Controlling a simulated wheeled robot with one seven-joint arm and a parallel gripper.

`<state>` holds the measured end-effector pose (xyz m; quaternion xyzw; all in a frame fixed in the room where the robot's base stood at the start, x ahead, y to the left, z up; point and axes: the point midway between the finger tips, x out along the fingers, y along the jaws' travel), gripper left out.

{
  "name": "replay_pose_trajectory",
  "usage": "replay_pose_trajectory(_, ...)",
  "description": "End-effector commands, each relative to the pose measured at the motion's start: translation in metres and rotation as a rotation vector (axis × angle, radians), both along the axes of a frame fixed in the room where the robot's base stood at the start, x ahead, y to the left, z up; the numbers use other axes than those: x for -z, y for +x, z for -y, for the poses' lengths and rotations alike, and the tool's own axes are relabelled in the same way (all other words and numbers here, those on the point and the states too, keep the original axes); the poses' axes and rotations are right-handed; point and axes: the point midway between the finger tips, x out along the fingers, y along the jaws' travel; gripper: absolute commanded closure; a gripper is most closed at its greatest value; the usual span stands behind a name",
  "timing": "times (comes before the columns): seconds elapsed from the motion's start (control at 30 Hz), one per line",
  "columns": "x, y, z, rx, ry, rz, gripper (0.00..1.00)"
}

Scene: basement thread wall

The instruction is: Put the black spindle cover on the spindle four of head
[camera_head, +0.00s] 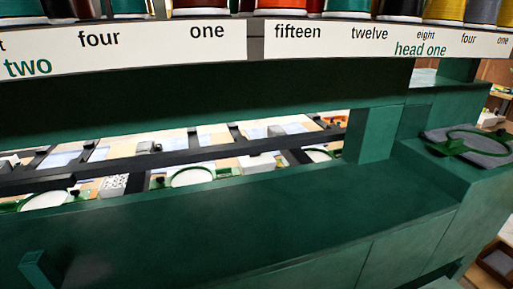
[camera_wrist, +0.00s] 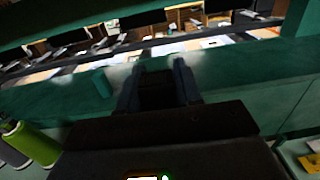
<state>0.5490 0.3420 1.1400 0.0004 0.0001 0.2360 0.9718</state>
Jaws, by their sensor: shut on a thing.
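My gripper (camera_wrist: 158,82) is in the lower middle of the wrist view, its two dark fingers pointing away from the camera. It is shut on a black thing (camera_wrist: 157,95) between the fingers, which looks like the black spindle cover; its shape is hard to make out in the dark. My gripper does not show in the head view. A label strip (camera_head: 380,39) at the top of the head view reads "head one", with numbers such as "fifteen", "twelve", "eight" and "four". Spools stand above it, cut off by the frame. I cannot make out the spindle.
A green machine beam (camera_head: 240,225) crosses the head view. A short green post (camera_head: 38,268) stands at its lower left and also shows in the wrist view (camera_wrist: 97,83). A green hoop (camera_head: 478,142) lies at right.

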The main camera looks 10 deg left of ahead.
Motion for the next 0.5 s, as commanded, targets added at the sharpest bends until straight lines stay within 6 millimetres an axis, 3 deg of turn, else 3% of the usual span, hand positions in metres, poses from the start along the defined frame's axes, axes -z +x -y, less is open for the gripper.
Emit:
replay_pose_trajectory(0.33,0.036,0.029,0.045,0.064,-0.006,-0.003,0.94)
replay_pose_trajectory(0.5,0.078,0.064,0.097,0.138,-0.010,-0.004,0.94)
